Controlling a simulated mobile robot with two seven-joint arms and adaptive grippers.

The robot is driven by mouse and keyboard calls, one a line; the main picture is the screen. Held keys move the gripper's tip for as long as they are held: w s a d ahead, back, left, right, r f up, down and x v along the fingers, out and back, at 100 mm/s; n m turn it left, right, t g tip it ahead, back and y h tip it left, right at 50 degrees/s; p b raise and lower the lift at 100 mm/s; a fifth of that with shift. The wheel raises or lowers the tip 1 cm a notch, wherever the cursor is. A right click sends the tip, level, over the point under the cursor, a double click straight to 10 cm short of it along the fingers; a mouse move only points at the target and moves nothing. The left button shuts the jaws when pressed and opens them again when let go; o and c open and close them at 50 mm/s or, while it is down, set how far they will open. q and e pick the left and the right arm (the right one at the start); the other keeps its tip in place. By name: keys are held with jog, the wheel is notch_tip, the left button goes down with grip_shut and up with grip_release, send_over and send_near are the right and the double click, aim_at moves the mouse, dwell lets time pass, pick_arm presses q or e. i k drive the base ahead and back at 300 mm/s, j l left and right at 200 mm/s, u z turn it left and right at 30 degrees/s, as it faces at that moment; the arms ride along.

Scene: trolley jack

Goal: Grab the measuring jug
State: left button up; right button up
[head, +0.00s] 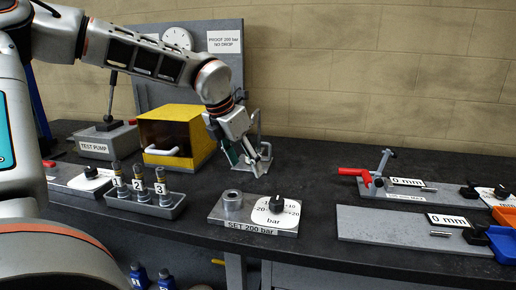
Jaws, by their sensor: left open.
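I cannot make out a measuring jug in the head view. My left gripper (247,158) is open and points down over the back middle of the bench. It is beside a grey metal fixture (260,128), in front of the upright back panel. The gripper's fingers overlap the fixture, so I cannot tell whether they touch it. No held object can be made out between them. My right gripper is out of view.
A yellow box (170,112) stands left of the gripper. In front are a rack (145,204) of numbered pieces and a "SET 200 bar" block (250,227). Grey "0 mm" plates (375,225) lie right. Dark bench between is clear.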

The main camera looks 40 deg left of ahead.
aim_at(258, 152)
jog(key=i+j, duration=0.65)
jog(key=j, duration=0.2)
